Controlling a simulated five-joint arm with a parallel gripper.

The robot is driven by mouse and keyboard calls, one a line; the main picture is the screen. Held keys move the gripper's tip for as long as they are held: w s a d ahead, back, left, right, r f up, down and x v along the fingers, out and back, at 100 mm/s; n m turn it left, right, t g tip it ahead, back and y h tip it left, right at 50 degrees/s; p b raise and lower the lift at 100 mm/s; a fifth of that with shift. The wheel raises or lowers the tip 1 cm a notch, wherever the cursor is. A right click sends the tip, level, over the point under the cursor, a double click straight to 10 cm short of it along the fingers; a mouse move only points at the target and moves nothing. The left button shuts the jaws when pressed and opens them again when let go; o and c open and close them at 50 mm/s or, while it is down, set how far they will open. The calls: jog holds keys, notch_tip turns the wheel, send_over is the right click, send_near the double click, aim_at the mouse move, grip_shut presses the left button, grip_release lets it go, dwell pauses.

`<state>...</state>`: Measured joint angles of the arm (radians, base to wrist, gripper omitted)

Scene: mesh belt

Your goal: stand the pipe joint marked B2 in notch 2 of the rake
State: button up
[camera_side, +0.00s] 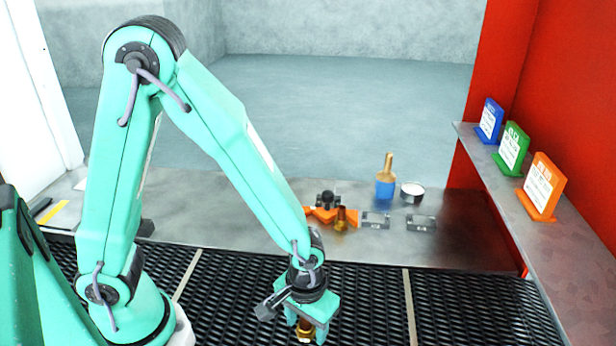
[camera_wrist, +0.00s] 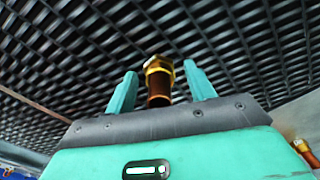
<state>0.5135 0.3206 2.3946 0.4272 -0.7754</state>
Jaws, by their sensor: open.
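A brass pipe joint (camera_side: 305,331) with a hex collar is at the black mesh belt, under my gripper (camera_side: 306,322). In the wrist view the joint (camera_wrist: 158,82) is between the two teal fingers of my gripper (camera_wrist: 160,75), which are apart with gaps on both sides. No marking is readable on it, so I cannot tell whether it is B2. An orange piece (camera_side: 325,214), perhaps the rake, lies on the metal counter behind the belt. Another brass joint (camera_side: 341,219) stands upright at it. Notch numbers are not readable.
Two small grey blocks (camera_side: 376,220) (camera_side: 420,223) sit right of the orange piece. Behind them stand a blue-based brush (camera_side: 386,180) and a round tin (camera_side: 411,192). A shelf (camera_side: 559,213) with three coloured signs runs along the right. The belt's right part is clear.

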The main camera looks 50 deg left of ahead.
jog(key=shift+r, duration=6.2)
jog(key=s+a+r+m+t, duration=0.3)
jog(key=s+a+r+t, duration=0.1)
jog(key=a+r, duration=0.8)
jog(key=a+t, duration=0.1)
jog(key=a, duration=0.1)
jog(key=shift+a+t, duration=0.3)
jog(key=shift+a, duration=0.1)
jog(key=shift+c, duration=0.9)
jog(key=shift+w+d, duration=0.1)
jog(key=shift+w, duration=0.05)
